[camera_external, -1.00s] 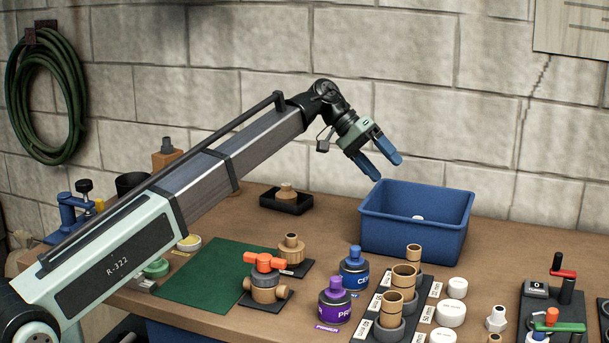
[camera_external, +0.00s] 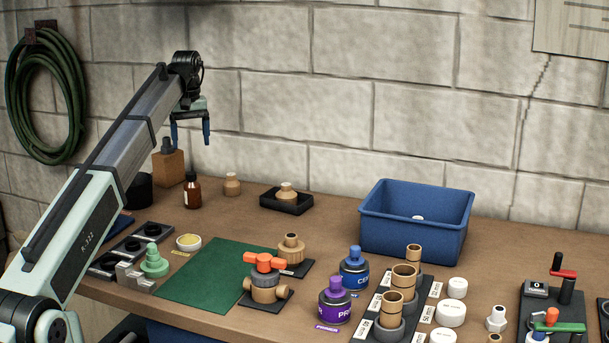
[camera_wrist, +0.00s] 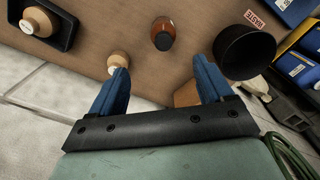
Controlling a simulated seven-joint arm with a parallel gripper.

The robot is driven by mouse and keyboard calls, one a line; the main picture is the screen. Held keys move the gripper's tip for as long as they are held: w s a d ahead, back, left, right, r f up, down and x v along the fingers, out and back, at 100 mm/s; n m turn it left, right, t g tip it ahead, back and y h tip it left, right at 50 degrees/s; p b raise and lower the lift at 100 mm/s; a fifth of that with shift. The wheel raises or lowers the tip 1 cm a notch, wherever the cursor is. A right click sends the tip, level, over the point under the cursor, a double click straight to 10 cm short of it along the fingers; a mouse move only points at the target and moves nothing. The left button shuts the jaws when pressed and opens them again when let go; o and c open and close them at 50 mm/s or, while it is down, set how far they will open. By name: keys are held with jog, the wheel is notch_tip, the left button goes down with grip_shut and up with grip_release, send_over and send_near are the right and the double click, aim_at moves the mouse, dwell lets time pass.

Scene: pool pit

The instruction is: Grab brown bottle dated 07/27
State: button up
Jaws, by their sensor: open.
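A small brown bottle (camera_external: 192,192) with a dark cap and a white label stands upright at the back left of the bench. The date on its label is too small to read. In the wrist view the brown bottle (camera_wrist: 163,34) is seen from above, ahead of the fingers and near the middle. My gripper (camera_external: 190,142) is above the bottle, pointing down, with its blue fingers apart and nothing between them. In the wrist view my open gripper (camera_wrist: 160,75) shows both fingers, clear of the bottle.
A black cup (camera_wrist: 245,52) and a brown block (camera_external: 169,168) stand close to the bottle. A wooden fitting (camera_external: 232,185) and a black tray (camera_external: 272,204) are to its right. The blue bin (camera_external: 415,241) is farther right. The block wall is behind.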

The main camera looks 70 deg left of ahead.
aim_at(189, 184)
jog(key=shift+s+f, duration=0.2)
jog(key=shift+f, duration=0.15)
notch_tip(189, 184, down, 8)
jog(key=shift+r, duration=0.1)
jog(key=shift+s+f, duration=0.1)
jog(key=shift+f, duration=2.5)
jog(key=c, duration=1.2)
